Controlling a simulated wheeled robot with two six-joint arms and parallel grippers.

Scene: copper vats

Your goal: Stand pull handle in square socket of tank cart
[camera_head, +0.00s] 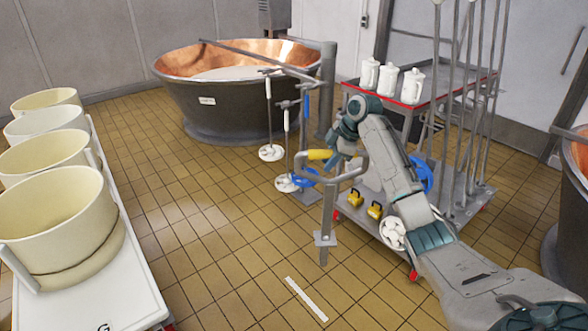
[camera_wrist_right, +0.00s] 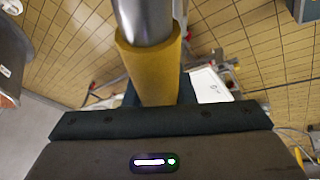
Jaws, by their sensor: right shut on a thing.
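The pull handle (camera_head: 329,205) is a grey metal piece with a looped top, a yellow grip and a straight shaft with a square plate near its lower end. My right gripper (camera_head: 335,153) is shut on the yellow grip and holds the handle roughly upright, with no visible support below it. In the wrist view the yellow grip (camera_wrist_right: 152,72) sits at the jaws with grey metal tube beyond. A white cart (camera_head: 135,290) carrying several cream tubs stands at the left; I cannot make out a square socket on it. My left gripper is not in view.
A red-edged trolley (camera_head: 433,92) with white jugs and tall poles stands behind my right arm. A copper-lined vat (camera_head: 220,112) stands at the back, with upright stirring tools (camera_head: 285,135) before it. Tiled floor (camera_head: 215,235) between cart and handle is clear.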

